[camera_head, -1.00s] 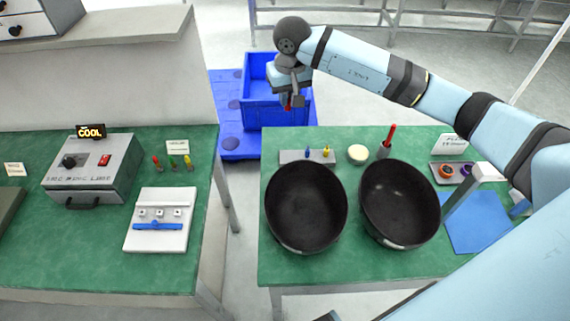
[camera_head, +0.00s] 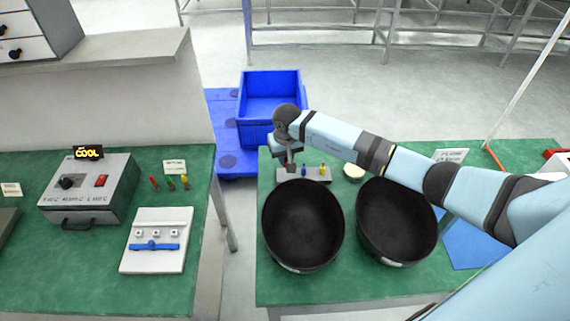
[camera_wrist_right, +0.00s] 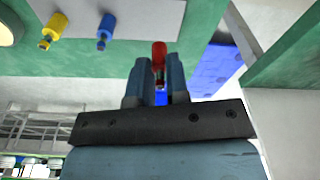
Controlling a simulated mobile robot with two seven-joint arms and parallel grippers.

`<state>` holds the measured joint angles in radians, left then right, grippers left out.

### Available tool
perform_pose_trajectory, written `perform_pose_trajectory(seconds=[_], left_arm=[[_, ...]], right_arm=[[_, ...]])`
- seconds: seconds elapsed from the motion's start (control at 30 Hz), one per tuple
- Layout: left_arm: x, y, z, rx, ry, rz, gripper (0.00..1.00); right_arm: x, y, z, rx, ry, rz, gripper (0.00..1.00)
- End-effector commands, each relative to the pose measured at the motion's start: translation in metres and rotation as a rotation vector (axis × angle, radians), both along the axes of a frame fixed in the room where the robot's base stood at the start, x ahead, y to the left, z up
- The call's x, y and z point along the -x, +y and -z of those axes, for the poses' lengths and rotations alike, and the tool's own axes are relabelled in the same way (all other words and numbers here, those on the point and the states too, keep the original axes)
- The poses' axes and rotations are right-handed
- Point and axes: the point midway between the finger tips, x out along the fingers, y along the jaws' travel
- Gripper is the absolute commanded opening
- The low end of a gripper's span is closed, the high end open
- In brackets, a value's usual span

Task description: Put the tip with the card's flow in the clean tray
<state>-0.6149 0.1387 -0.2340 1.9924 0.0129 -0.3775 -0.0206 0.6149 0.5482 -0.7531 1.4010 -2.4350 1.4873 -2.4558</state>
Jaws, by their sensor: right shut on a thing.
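My right gripper (camera_head: 290,167) is shut on a red tip (camera_wrist_right: 158,52), which sticks out past the fingers in the right wrist view. The gripper is low over the left end of a light grey holder (camera_head: 314,178). A blue tip (camera_head: 304,170) and a yellow tip (camera_head: 323,170) stand upright in that holder, to the right of my gripper. I cannot tell whether the red tip touches the holder. A white card (camera_head: 451,155) stands at the back right; its writing is too small to read. I cannot make out which thing is the clean tray. My left gripper is out of view.
Two black bowls (camera_head: 303,225) (camera_head: 397,220) stand in front of the holder. A cream round thing (camera_head: 354,172) is behind them. A blue mat (camera_head: 466,243) lies partly under my right arm. A blue crate (camera_head: 270,95) stands behind the bench.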

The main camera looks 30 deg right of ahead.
Motion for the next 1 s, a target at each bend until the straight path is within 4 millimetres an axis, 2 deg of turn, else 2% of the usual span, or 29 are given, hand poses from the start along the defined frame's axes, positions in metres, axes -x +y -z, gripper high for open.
perform_pose_trajectory(seconds=[0.3,0.7,0.73,0.8,0.83,1.0], left_arm=[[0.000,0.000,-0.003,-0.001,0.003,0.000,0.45],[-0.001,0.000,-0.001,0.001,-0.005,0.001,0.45],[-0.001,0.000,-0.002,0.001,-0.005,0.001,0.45],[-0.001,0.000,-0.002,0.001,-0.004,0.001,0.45],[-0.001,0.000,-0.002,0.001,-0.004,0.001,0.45],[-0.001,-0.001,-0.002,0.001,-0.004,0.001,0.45]], right_arm=[[0.001,0.000,0.040,-0.001,0.002,0.002,0.00],[0.000,-0.001,0.046,0.001,-0.001,0.000,0.00],[0.000,-0.001,0.045,0.001,-0.001,0.000,0.20],[0.000,0.000,0.044,0.001,-0.001,0.000,0.36],[0.000,0.000,0.044,0.001,-0.001,0.000,0.41],[0.000,0.000,0.044,0.001,0.000,0.000,0.41]])
